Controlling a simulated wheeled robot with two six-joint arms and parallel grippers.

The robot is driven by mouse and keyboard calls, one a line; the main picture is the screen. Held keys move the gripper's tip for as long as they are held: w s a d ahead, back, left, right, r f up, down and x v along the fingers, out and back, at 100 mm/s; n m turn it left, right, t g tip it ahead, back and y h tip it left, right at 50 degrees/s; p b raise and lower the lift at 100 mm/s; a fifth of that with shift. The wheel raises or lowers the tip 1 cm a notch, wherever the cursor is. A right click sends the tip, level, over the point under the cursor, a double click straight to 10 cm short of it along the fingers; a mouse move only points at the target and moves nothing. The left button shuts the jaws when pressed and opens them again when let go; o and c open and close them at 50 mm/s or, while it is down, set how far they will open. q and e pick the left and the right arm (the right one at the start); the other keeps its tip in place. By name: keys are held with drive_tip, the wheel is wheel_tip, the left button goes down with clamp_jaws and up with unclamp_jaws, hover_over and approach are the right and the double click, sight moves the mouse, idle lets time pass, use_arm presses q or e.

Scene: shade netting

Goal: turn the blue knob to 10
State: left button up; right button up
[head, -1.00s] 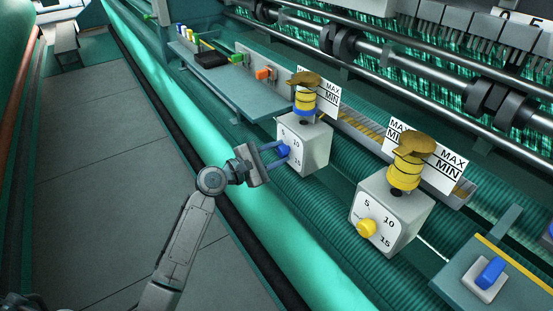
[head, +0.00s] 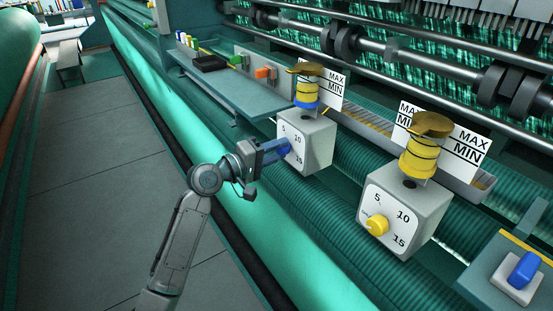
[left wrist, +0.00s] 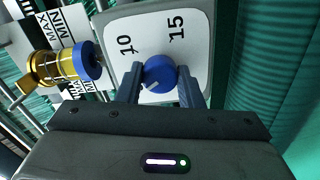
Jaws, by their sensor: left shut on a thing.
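The blue knob (left wrist: 160,74) sits on the white dial face of a grey box (head: 318,143), marked 5, 10 and 15. My left gripper (head: 281,151) reaches it from the left and is shut on it. In the left wrist view one finger is on each side of the knob, with 10 to the left and 15 above right. A short mark on the knob shows at its lower left there; the 5 is hidden. In the head view the fingers largely cover the knob. My right gripper is not in view.
A yellow spool with a blue base (head: 307,90) stands on the box beside a MAX/MIN card (head: 331,90). A second box with a yellow knob (head: 377,225) is to the right. A blue switch (head: 524,270) is at lower right. A shelf (head: 240,103) lies behind.

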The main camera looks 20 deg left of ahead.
use_arm(q)
drive_tip(key=m+b, duration=0.2)
drive_tip(key=m, duration=0.1)
drive_tip(key=shift+f+b, duration=0.25)
drive_tip(key=shift+b, duration=0.05)
drive_tip(key=shift+m, duration=0.5)
drive_tip(key=m+b, duration=0.4)
drive_tip(key=shift+f, duration=0.1)
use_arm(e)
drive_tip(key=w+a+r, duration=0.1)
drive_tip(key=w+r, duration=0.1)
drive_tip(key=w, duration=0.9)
use_arm(q)
drive_tip(key=m+b, duration=0.4)
drive_tip(key=m, duration=0.1)
drive_tip(key=shift+m, duration=0.4)
drive_tip(key=shift+r+m, duration=0.2)
drive_tip(key=shift+m, duration=0.1)
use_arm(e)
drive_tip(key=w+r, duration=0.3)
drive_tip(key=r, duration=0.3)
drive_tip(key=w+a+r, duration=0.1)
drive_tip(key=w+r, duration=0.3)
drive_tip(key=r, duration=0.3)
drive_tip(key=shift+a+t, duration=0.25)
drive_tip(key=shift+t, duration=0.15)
use_arm(q)
drive_tip(key=o, duration=1)
drive_tip(key=shift+c, duration=0.2)
